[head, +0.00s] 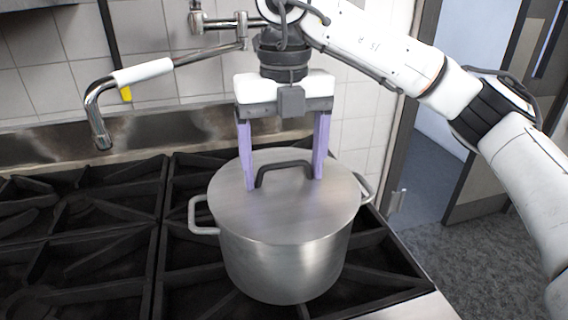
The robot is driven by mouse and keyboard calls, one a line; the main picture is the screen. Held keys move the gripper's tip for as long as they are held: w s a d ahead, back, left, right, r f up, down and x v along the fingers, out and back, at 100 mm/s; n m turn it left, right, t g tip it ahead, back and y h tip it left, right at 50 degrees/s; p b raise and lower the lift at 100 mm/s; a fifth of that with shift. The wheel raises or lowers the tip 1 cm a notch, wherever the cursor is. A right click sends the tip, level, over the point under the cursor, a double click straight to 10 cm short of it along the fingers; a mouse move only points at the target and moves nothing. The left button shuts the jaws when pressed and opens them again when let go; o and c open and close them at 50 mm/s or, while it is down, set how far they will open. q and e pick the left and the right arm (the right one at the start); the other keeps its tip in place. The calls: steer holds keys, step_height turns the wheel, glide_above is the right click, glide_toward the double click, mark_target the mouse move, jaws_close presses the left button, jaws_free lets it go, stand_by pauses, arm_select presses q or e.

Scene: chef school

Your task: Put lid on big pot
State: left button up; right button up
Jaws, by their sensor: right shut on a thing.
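A big steel pot (285,263) with two side handles stands upright on the right part of the black stove grates. A round steel lid (290,217) with a black bar handle (284,166) lies over the pot's mouth and looks level. The lid covers the rim, so I cannot tell whether it is fully seated. My right gripper (283,180) comes from above, with its two purple fingers at either end of the lid's handle, shut on it. My left gripper is not in view.
A chrome faucet (146,72) with a white sleeve reaches over the stove at the left. The stove grates (80,240) left of the pot are empty. A tiled wall (55,70) stands behind. A doorway (440,150) and grey floor lie at the right.

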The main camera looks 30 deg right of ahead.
steer(key=o, duration=1.4)
steer(key=shift+r, duration=0.1)
step_height(320, 180, up, 10)
steer(key=shift+r+p, duration=0.1)
steer(key=shift+p, duration=0.85)
